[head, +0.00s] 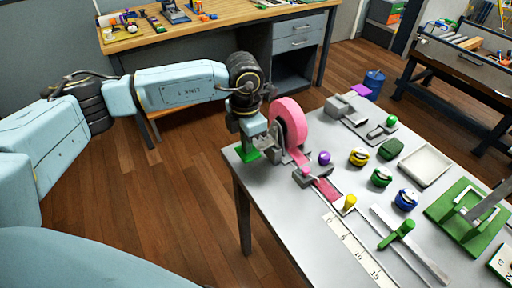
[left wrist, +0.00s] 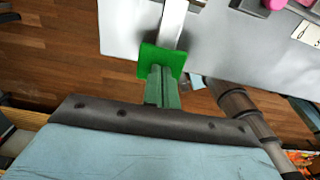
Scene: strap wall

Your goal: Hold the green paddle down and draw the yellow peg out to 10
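The green paddle (head: 247,154) sticks out at the table's near-left corner, beside the pink strap reel (head: 288,124). It also shows in the left wrist view (left wrist: 158,58), at the end of a grey bar. My left gripper (head: 254,140) is right over the paddle, fingers together with nothing between them; its fingertips (left wrist: 161,70) meet the paddle's edge in the wrist view. I cannot tell whether they press on it. The yellow peg (head: 350,202) stands upright at the end of the pink strap, near the 0 end of the white scale (head: 355,250). My right gripper is not in view.
A purple knob (head: 324,158) stands near the strap. Yellow, green and blue round pieces, a white tray (head: 425,165) and a green stand (head: 462,210) are to the right. A green-handled slider (head: 398,235) lies right of the scale. The scale's surface is clear.

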